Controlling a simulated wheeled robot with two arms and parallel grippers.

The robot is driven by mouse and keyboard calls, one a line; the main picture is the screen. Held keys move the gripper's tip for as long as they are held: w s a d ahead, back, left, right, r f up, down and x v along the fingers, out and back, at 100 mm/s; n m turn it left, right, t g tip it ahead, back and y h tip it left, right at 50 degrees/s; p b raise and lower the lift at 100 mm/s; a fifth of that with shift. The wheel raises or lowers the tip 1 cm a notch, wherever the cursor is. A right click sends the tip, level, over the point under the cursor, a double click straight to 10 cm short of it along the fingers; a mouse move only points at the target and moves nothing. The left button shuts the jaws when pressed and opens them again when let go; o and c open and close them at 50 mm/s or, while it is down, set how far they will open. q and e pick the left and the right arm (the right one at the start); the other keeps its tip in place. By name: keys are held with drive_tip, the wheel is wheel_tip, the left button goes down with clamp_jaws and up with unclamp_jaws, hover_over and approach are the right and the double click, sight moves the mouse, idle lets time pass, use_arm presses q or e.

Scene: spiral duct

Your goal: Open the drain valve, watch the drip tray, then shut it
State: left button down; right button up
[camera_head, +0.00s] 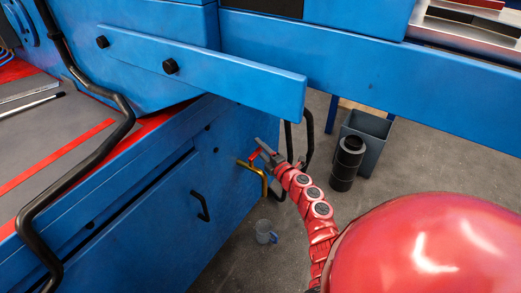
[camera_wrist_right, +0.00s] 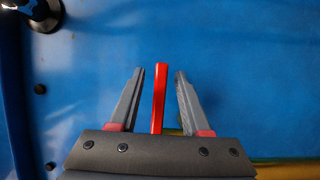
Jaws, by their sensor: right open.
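The drain valve's red lever (camera_head: 254,155) sits on a brass pipe (camera_head: 263,180) that comes out of the blue machine's side. My right gripper (camera_head: 262,147) is at the lever in the head view. In the right wrist view my right gripper (camera_wrist_right: 159,72) is open, and the red lever (camera_wrist_right: 159,95) stands upright between its two grey fingers, with a gap on each side. The brass pipe (camera_wrist_right: 290,170) shows at the lower right there. A grey cup (camera_head: 264,231) with a blue handle stands on the floor below the pipe. I see no clear drip tray. My left gripper is not in view.
The blue machine panel (camera_head: 180,200) has a black handle (camera_head: 200,206). A blue beam (camera_head: 220,75) juts out above the valve. Black bent tubes (camera_head: 309,135) stand close behind my right gripper. Black cylinders (camera_head: 347,160) and a grey bin (camera_head: 370,128) stand to the right on open floor.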

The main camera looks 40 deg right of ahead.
clamp_jaws()
idle(1.4)
